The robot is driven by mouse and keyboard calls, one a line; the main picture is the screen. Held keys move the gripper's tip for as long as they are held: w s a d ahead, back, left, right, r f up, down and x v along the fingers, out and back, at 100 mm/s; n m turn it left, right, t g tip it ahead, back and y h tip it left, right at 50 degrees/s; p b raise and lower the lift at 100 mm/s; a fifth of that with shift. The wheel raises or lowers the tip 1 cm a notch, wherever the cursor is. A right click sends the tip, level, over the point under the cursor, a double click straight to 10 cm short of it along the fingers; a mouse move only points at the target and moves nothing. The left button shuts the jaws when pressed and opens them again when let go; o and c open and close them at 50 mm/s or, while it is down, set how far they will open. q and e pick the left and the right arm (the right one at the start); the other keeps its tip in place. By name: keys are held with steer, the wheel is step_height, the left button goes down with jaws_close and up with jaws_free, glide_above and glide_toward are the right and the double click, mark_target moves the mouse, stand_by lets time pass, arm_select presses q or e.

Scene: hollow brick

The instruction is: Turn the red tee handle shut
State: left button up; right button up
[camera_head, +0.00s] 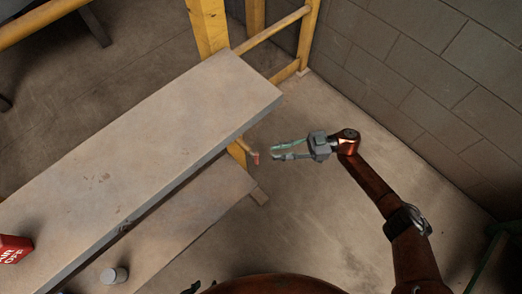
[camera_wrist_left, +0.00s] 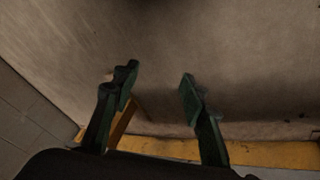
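A small red piece (camera_head: 256,158), which looks like the tee handle, sticks out beside a yellow post below the right end of the slab; its exact shape is too small to tell. My right gripper (camera_head: 273,152) is open and empty, its fingers pointing left, with the red piece just left of its tips and not between them. My left gripper (camera_wrist_left: 157,85) is open and empty in the left wrist view, over a bare grey-brown surface. In the head view only small dark green bits at the bottom edge may belong to it. No red handle shows in the wrist view.
A long concrete slab (camera_head: 150,140) crosses the left, with a lower ledge (camera_head: 190,215) under it. A red block with white lettering (camera_head: 14,248) and a pale cylinder (camera_head: 114,275) are at lower left. A yellow frame (camera_head: 210,25) and block wall (camera_head: 440,75) stand behind.

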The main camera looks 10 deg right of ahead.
mark_target(253, 155)
arm_select(q)
steer(key=shift+w+d+f+t+b, duration=0.5)
steer(key=shift+w+d+f+b, duration=0.15)
steer(key=shift+w+f, duration=0.25)
arm_select(e)
steer(key=a, duration=0.6)
steer(key=shift+a, duration=0.4)
steer(key=shift+s, duration=0.1)
steer(key=shift+c, duration=0.4)
jaws_close()
steer(key=shift+d, duration=0.1)
